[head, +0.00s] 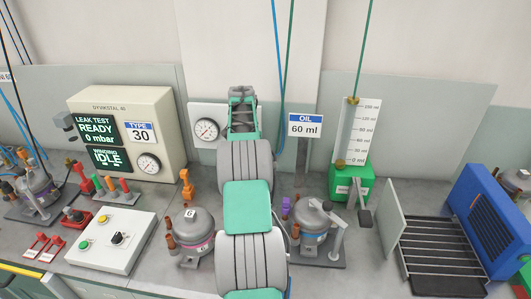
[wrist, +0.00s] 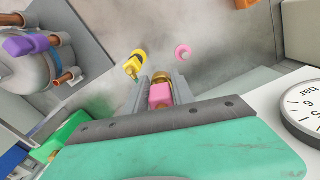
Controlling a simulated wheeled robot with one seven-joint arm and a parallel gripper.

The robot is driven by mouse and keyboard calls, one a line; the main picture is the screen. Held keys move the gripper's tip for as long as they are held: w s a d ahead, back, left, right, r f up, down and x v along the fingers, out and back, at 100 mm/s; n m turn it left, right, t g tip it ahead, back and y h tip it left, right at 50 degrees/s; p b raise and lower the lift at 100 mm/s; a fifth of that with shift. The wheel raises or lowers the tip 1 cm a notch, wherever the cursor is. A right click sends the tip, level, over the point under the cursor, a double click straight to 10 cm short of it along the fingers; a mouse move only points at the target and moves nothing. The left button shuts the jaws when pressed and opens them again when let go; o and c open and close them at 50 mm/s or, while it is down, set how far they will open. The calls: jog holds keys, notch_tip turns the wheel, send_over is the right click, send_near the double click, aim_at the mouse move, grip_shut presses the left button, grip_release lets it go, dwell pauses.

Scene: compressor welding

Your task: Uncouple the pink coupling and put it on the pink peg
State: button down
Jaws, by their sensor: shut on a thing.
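In the wrist view my gripper (wrist: 160,82) is shut on the pink coupling (wrist: 160,97), which sits between the two grey fingers with a brass-coloured end showing. A small round pink thing (wrist: 183,53), apparently the pink peg seen from above, stands on the grey bench just beyond the fingertips and a little to the right. The held coupling is apart from it in the picture; the height between them is hard to tell. In the head view my own arm hides the coupling, the pink peg and the fingertips.
A yellow coupling (wrist: 135,65) stands close left of the fingertips. An orange coupling (head: 187,185) stands left of my arm. Compressors stand on either side, one grey with a G tag (head: 195,235), one with a purple coupling (head: 286,207). A gauge (wrist: 305,112) is close on the right.

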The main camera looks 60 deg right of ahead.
jog(key=w+a+f+n+p, duration=0.1)
jog(key=w+f+n+p, duration=0.1)
jog(key=w, duration=0.3)
jog(key=shift+w+a+f+n, duration=0.15)
jog(key=shift+w+f+n, duration=0.25)
jog(key=shift+f+n, duration=0.3)
jog(key=shift+f+b, duration=1.45)
jog(key=shift+f, duration=1.5)
jog(key=shift+f, duration=0.15)
jog(key=shift+f+b, duration=0.7)
jog(key=shift+f, duration=0.45)
jog(key=c, duration=1)
grip_release()
jog(key=shift+r, duration=0.15)
